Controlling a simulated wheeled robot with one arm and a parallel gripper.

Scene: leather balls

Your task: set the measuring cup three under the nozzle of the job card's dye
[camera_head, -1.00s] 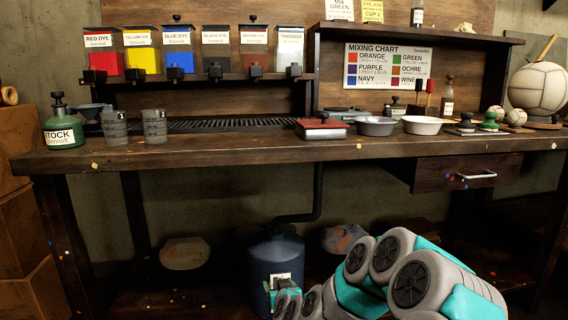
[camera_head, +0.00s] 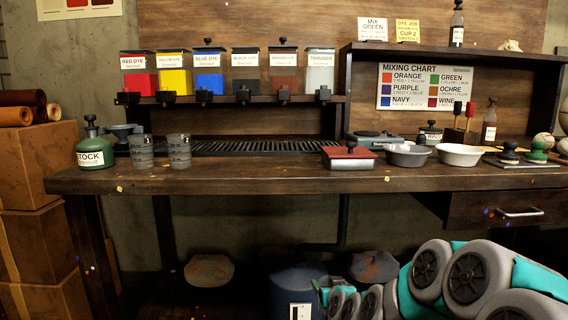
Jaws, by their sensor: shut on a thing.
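Two grey translucent measuring cups, a left one (camera_head: 141,151) and a right one (camera_head: 179,151), stand upright on the bench at left; their markings are too small to read. The yellow job card (camera_head: 408,31) reads "DYE JOB" and "CUP 2"; its lowest line is unclear. A white card (camera_head: 373,29) beside it reads "MIX GREEN". The dye tanks are red (camera_head: 138,78), yellow (camera_head: 172,78), blue (camera_head: 208,78), black (camera_head: 245,75) and one with a brown-red fill (camera_head: 283,75), plus a thinner tank (camera_head: 320,75). Each has a dark nozzle below. My gripper is not visible; only my arm links show at lower right.
A drip grate (camera_head: 250,147) lies below the nozzles, with nothing visible on it. The stock bottle (camera_head: 90,150) stands left; a red-topped block (camera_head: 348,157) and bowls (camera_head: 408,156) stand right of centre. The mixing chart (camera_head: 427,88) hangs behind.

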